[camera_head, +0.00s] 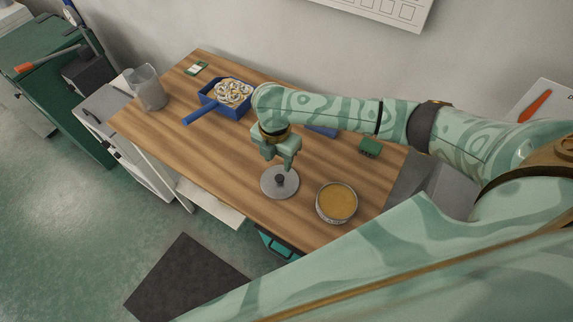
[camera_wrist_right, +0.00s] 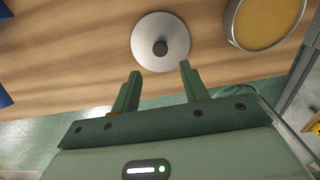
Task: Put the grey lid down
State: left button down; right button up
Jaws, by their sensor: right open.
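The grey lid (camera_head: 280,183) lies flat on the wooden table near its front edge, with its dark knob facing up. It also shows in the right wrist view (camera_wrist_right: 146,54), ahead of the fingers. My right gripper (camera_head: 280,164) is above and just behind the lid in the head view. In the right wrist view its two fingers (camera_wrist_right: 158,84) are apart, with nothing between them, and the knob is beyond the fingertips. My left gripper is not in view.
A round pan of yellow-orange content (camera_head: 337,202) stands right of the lid. A blue container with a handle (camera_head: 211,106), holding pale rings, sits behind left. A clear jug (camera_head: 150,90) is at the far left. A green block (camera_head: 369,147) lies behind right. Bare wood is left of the lid.

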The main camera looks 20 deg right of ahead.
notch_tip(320, 180, up, 4)
jog(key=shift+r+p, duration=0.15)
jog(key=shift+p, duration=0.3)
